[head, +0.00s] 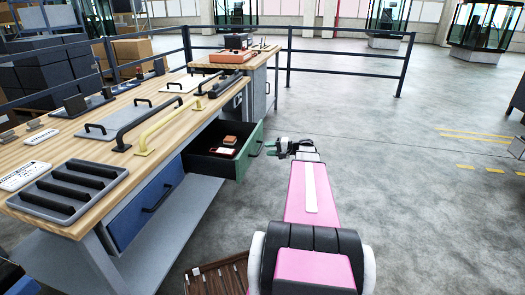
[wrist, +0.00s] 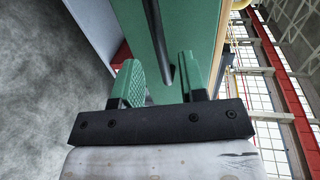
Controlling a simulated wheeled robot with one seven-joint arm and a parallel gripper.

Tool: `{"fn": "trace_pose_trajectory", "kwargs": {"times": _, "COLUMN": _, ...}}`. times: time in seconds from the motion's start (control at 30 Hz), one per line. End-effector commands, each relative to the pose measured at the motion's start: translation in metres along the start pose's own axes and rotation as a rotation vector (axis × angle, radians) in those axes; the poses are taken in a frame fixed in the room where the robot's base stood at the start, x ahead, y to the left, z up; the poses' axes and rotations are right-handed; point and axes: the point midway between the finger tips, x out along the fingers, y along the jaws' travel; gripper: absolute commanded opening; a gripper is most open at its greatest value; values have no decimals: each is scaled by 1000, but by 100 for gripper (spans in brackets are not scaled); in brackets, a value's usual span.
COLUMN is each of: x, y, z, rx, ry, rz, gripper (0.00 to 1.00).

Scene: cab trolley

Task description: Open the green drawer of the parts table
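The green drawer (head: 238,160) of the parts table (head: 115,122) stands pulled out, with its dark inside showing. A brown block and a red-and-white item lie in it. Its dark handle (head: 256,148) is on the green front. My gripper (head: 275,147) is just right of the handle in the head view. In the wrist view my gripper (wrist: 160,84) is open, with green finger pads apart. The handle (wrist: 158,42) shows as a dark bar between and beyond the fingers, nearer the right one. I see no finger closed on it. The green front (wrist: 145,18) fills the upper middle.
A blue drawer (head: 145,205) is shut at the left of the same table. Black and yellow handles, plates and a grey tray (head: 68,190) lie on the wooden top. A dark railing (head: 345,50) runs behind. The floor to the right is clear.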

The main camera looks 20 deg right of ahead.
Motion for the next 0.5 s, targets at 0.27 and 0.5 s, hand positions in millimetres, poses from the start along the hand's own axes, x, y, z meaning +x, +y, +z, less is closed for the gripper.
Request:
{"fn": "trace_pose_trajectory", "kwargs": {"times": 0.27, "x": -45, "y": 0, "z": 0, "rx": 0, "ry": 1, "rz": 1, "gripper": 39}}
{"fn": "trace_pose_trajectory", "kwargs": {"times": 0.5, "x": -56, "y": 0, "z": 0, "rx": 0, "ry": -1, "rz": 1, "gripper": 39}}
